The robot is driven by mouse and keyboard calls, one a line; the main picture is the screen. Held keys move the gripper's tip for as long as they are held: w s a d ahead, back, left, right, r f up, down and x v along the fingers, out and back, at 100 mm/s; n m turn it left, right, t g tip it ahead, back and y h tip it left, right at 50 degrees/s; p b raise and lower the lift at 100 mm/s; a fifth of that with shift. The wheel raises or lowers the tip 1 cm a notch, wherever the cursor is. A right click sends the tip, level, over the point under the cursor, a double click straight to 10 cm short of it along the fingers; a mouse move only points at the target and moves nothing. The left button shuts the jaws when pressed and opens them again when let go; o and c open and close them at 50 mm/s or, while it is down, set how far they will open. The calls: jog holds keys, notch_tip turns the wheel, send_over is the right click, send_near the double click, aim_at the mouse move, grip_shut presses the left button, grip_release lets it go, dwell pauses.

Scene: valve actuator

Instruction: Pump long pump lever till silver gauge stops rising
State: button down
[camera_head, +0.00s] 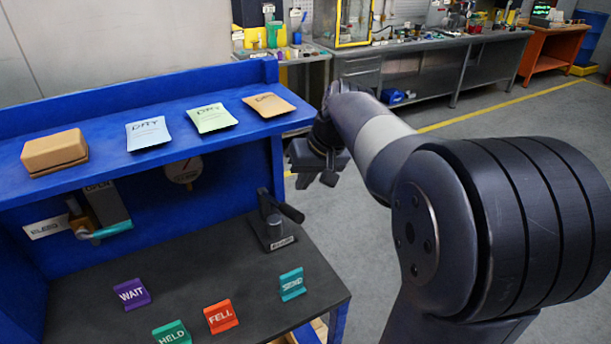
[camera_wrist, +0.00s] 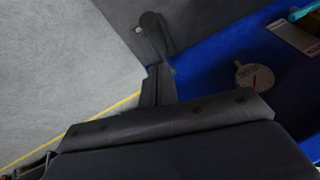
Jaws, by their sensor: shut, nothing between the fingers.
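The pump (camera_head: 272,232) stands on the right part of the dark bench top, a small black post on a labelled base plate. Its lever (camera_head: 288,208) slopes to the right and down from the post top. A dark lever-like piece (camera_wrist: 154,35) also shows in the wrist view. A round pale gauge (camera_head: 183,172) hangs on the blue back panel under the shelf, partly shaded. In the wrist view the gauge (camera_wrist: 255,77) shows a red needle; its reading is too small to tell. My gripper (camera_head: 326,178) is shut and empty, right of and above the lever, apart from it.
The blue shelf (camera_head: 90,130) overhangs the back of the bench and holds a brown block and several cards. A teal-handled valve (camera_head: 112,229) is at left. Open floor lies right of the bench.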

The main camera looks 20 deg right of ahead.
aim_at(289, 206)
jog(key=x, duration=0.6)
jog(key=shift+w+a+f+p, duration=0.1)
jog(key=shift+f+p, duration=0.15)
jog(key=shift+p, duration=0.05)
jog(key=shift+f+b, duration=0.15)
jog(key=shift+b, duration=0.15)
